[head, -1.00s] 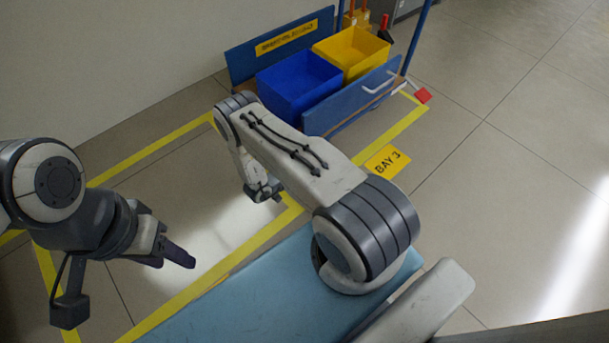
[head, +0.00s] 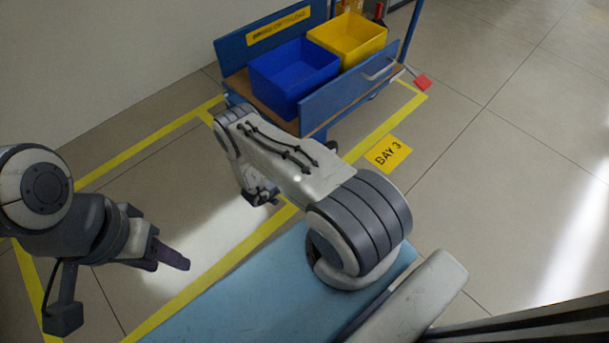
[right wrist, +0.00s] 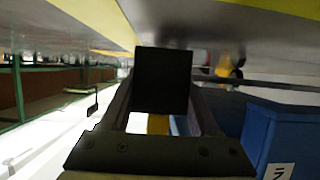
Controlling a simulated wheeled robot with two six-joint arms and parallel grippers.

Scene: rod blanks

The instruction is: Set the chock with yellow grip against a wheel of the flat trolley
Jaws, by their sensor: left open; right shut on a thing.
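The trolley (head: 340,97) has blue end panels and a wooden deck, and stands at the top of the head view. A dark wheel (head: 331,147) shows in part below its near panel. My right gripper (head: 262,196) is low over the floor in front of the trolley, partly hidden by its own arm. In the right wrist view it is shut on a dark block, the chock (right wrist: 163,80), with a bit of yellow grip (right wrist: 158,124) between the fingers. I cannot tell whether the chock touches a wheel. My left gripper (head: 170,258) is open and empty at the left.
A blue crate (head: 292,75) and a yellow crate (head: 348,40) stand on the trolley. A red object (head: 423,82) lies by its right corner. Yellow floor lines and a BAY 3 sign (head: 388,155) mark the bay. Floor to the right is clear.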

